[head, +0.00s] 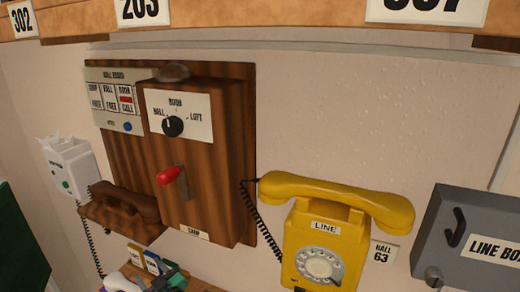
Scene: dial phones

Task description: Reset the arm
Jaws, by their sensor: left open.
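My right gripper is not in view.
The box carries a dial knob (173,126) and a red-tipped lever (169,175). A brown handset (127,202) rests at its left. Small labelled cards (152,262) stand by my gripper. A yellow phone (325,240), a white unit (72,168) and a grey line box (470,240) flank it.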

